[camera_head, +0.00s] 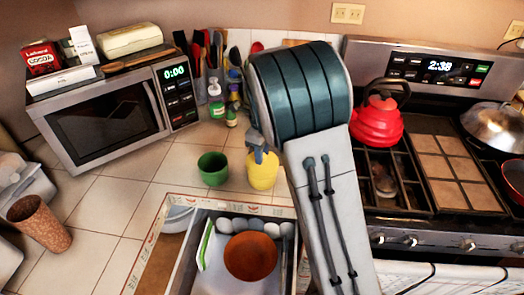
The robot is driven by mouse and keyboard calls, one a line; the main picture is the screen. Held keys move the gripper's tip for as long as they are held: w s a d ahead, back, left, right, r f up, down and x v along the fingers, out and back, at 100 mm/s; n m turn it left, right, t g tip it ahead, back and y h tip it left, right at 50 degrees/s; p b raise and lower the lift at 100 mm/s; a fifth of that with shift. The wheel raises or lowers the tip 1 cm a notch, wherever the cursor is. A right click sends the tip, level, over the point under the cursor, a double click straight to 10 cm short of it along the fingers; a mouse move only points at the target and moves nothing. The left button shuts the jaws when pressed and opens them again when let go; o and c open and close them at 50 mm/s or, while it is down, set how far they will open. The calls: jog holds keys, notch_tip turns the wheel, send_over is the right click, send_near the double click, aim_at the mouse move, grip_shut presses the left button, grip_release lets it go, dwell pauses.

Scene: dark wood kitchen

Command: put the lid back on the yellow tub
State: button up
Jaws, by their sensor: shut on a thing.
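The yellow tub (262,175) stands upright on the tiled counter, just right of a green cup. My gripper (262,154) points down at the top of the tub, and its blue-grey fingers overlap the tub's upper edge in the picture. It is shut on what appears to be the lid, which is small and mostly hidden by the fingers. I cannot tell whether the lid touches the rim or is held just above it. My arm covers the area right of the tub.
The green cup (213,168) stands close left of the tub. Bottles (216,103) and a utensil holder stand behind. An open drawer (190,255) with a brown bowl (250,257) lies in front. A red kettle (377,122) sits on the stove at right.

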jog(key=o, duration=1.5)
jog(key=shift+r+p, duration=3.1)
jog(key=shift+r, duration=0.45)
jog(key=shift+f, duration=0.1)
grip_shut()
